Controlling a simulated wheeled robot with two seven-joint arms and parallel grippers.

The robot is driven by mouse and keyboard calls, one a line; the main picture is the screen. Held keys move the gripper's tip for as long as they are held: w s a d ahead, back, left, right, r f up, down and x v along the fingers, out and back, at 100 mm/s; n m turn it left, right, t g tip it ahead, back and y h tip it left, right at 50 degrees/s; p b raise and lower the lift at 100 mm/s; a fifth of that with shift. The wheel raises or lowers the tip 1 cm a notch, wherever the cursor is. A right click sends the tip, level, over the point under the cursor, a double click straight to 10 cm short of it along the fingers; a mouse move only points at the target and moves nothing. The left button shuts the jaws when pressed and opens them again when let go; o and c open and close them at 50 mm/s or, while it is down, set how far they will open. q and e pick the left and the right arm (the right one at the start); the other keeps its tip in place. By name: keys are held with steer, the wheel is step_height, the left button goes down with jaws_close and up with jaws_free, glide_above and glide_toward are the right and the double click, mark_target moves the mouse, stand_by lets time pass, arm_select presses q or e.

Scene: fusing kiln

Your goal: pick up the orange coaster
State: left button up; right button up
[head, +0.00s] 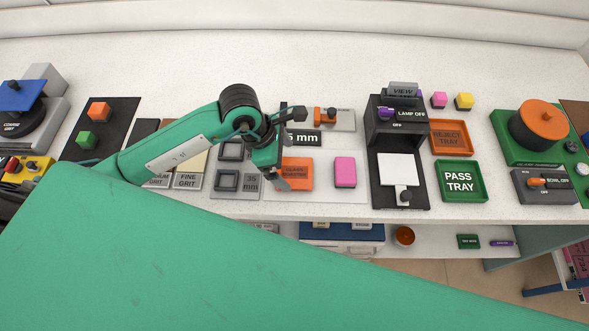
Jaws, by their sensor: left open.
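An orange coaster (299,174), with lettering that seems to read "glass coaster", lies flat on the white bench. Its left edge is partly hidden by my left gripper. My left gripper (286,148) is open, with its fingers apart. One finger is near the coaster's left edge and the other is farther back, near the "5 mm" display. I cannot tell whether the near finger touches the coaster. Nothing shows between the fingers. My right gripper is not in view.
A pink block (345,172) stands just right of the coaster. Beyond it is a black lamp viewer (397,112), then an orange reject tray (432,148) and a green pass tray (440,183). A grey gauge board (225,190) lies left. The bench's back strip is clear.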

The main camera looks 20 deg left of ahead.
mark_target(294, 172)
arm_select(q)
steer(key=shift+p+x, duration=0.5)
steer(key=shift+x, duration=1.35)
steer(key=shift+d+r, duration=0.1)
steer(key=c, duration=1.1)
